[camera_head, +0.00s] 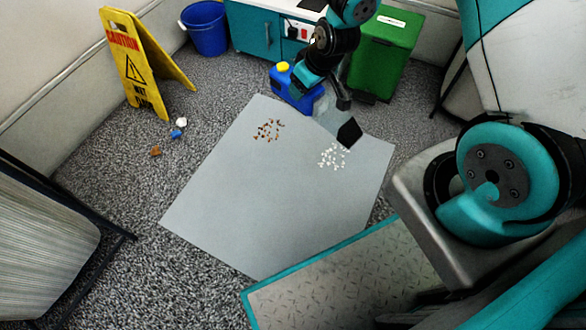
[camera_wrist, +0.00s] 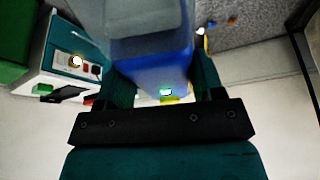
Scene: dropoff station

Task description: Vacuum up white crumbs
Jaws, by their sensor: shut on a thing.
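White crumbs (camera_head: 332,155) lie in a loose cluster on the right part of a grey mat (camera_head: 240,205). My gripper (camera_head: 305,84) is shut on a blue handheld vacuum (camera_head: 287,92) with a yellow button, a translucent grey front and a black nozzle. The nozzle is just behind and to the right of the white crumbs; whether it touches the mat, I cannot tell. In the wrist view, the vacuum (camera_wrist: 155,72) sits between my fingers, which partly hide it.
Brown crumbs (camera_head: 267,130) lie on the mat's left. A yellow caution sign (camera_head: 135,62), blue bucket (camera_head: 206,28), teal cabinet (camera_head: 255,32) and green bin (camera_head: 384,50) stand around the back. Small litter (camera_head: 178,128) lies on the carpet at left.

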